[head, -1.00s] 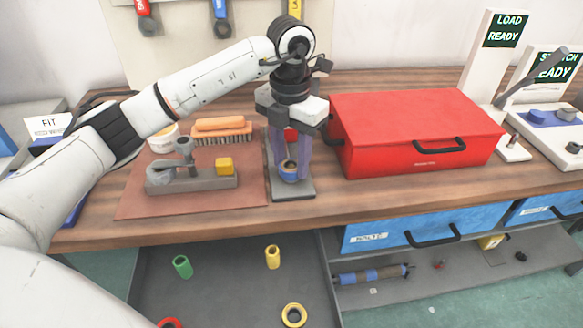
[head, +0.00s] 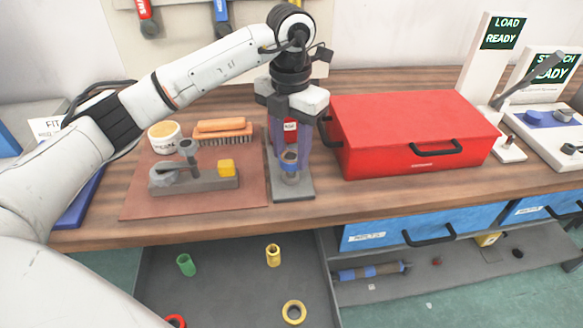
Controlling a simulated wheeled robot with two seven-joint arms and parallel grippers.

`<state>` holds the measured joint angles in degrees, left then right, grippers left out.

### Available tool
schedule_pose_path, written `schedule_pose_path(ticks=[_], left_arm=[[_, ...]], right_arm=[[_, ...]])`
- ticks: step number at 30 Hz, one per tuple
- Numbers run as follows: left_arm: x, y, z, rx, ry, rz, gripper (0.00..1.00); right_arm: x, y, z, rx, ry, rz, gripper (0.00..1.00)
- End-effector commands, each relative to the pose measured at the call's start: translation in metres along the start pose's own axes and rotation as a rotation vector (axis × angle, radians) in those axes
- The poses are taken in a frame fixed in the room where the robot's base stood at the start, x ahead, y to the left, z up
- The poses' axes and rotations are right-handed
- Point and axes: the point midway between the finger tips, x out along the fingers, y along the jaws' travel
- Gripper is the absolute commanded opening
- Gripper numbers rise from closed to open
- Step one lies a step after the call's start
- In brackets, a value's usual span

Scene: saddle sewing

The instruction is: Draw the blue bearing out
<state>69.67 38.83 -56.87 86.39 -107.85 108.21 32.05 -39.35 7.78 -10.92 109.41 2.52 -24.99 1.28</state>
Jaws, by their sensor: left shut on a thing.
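The blue bearing (head: 289,156) is a small blue ring with a dark top. It is between the purple fingertips of my left gripper (head: 289,161), which is shut on it. A short grey-tan post or sleeve (head: 290,177) shows directly below the ring. I cannot tell whether the ring is fully clear of it. The post stands on a dark grey base plate (head: 293,195) near the table's front edge. A red label (head: 290,127) shows between the fingers. My right gripper is not in view.
A red case (head: 415,120) stands close on the right. On the left, a brown mat (head: 140,203) bears a grey clamp fixture (head: 205,184) with a yellow block, a brush (head: 222,130) and a tin (head: 164,137). An open drawer (head: 225,300) below holds coloured rings and sleeves.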

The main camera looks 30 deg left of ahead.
Motion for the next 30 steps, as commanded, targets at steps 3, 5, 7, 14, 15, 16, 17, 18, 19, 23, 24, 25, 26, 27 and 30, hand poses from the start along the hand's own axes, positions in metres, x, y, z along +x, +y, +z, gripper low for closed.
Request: schedule_pose_path(ticks=[3, 5, 7, 14, 15, 16, 17, 18, 19, 23, 24, 25, 26, 27, 30], left_arm=[[-0.001, 0.0, 0.0, 0.0, 0.0, 0.0, 0.07], [-0.001, 0.0, 0.0, 0.0, -0.001, 0.0, 0.07], [-0.001, 0.0, 0.0, 0.0, -0.001, 0.0, 0.07], [-0.011, 0.0, 0.0, 0.0, -0.001, 0.0, 0.07], [-0.014, 0.0, 0.0, 0.0, -0.002, 0.0, 0.07], [-0.017, 0.0, 0.0, 0.0, -0.001, 0.0, 0.07], [-0.019, 0.0, 0.0, 0.0, -0.002, 0.0, 0.07], [-0.023, 0.0, 0.0, 0.0, -0.001, 0.0, 0.07], [-0.025, 0.0, 0.0, 0.0, -0.001, 0.0, 0.07], [-0.035, 0.0, 0.0, 0.0, -0.001, 0.0, 0.07], [-0.038, 0.0, 0.0, 0.0, -0.001, 0.0, 0.07], [-0.039, 0.0, 0.0, -0.001, -0.001, 0.0, 0.07], [-0.04, 0.0, 0.0, -0.001, -0.001, 0.0, 0.07], [-0.041, 0.0, 0.0, -0.001, -0.001, 0.0, 0.07], [-0.041, 0.0, 0.0, -0.001, 0.0, 0.0, 0.07]], right_arm=[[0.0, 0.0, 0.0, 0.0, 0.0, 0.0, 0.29], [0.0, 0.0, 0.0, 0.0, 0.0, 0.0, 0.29], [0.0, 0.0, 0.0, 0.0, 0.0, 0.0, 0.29], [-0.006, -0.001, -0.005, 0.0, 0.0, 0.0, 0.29], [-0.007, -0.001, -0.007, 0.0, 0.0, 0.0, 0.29], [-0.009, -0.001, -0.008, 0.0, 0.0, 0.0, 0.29], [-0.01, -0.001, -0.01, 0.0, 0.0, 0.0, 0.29], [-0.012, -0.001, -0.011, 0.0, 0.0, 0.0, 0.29], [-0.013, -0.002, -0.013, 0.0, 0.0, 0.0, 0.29], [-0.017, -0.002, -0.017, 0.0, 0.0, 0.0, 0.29], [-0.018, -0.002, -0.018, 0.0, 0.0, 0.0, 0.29], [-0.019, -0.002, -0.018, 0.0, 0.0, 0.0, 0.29], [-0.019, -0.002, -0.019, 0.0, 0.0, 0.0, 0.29], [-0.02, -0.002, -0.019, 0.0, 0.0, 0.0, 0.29], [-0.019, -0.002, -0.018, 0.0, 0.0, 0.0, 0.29]])
